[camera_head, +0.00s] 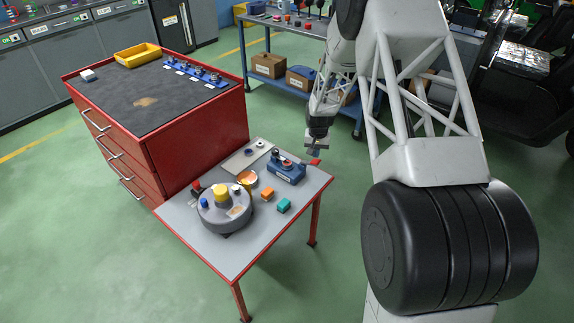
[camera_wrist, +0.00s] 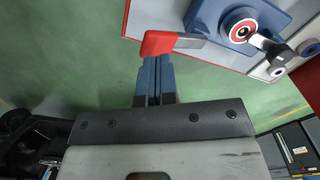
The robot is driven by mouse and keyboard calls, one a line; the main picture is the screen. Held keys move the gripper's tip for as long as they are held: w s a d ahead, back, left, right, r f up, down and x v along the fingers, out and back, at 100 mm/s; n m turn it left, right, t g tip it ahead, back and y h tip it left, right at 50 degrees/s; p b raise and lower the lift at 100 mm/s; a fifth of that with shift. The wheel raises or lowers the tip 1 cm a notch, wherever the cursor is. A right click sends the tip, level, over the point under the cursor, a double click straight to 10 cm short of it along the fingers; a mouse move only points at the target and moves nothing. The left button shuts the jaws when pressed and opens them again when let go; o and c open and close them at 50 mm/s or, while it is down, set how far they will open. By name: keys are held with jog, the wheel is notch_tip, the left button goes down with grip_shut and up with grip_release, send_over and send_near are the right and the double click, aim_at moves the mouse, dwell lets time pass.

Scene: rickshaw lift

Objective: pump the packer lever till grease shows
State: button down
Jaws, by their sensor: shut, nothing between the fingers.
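The blue packer (camera_head: 286,170) sits on the grey-topped, red-edged table. Its lever is a metal bar ending in a red grip (camera_wrist: 160,43), which sticks out past the table edge in the wrist view. The blue packer body (camera_wrist: 210,14) carries a round fitting with a red and white ring (camera_wrist: 243,31). My gripper (camera_wrist: 157,58) is shut with nothing between its fingers. Its fingertips are at the red grip, which partly covers them in the wrist view; I cannot tell whether they touch. My gripper (camera_head: 315,152) hangs by the table's far right edge. No grease is discernible.
A grey round housing (camera_head: 226,212), an orange block (camera_head: 267,195) and a green block (camera_head: 284,206) stand on the table (camera_head: 238,259). A red drawer cabinet (camera_head: 185,140) adjoins it on the left. A blue bench (camera_head: 290,26) stands behind. Open green floor lies right of the table.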

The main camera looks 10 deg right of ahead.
aim_at(315, 161)
jog(key=shift+f, duration=0.25)
jog(key=shift+f, duration=2.25)
jog(key=shift+r, duration=4.3)
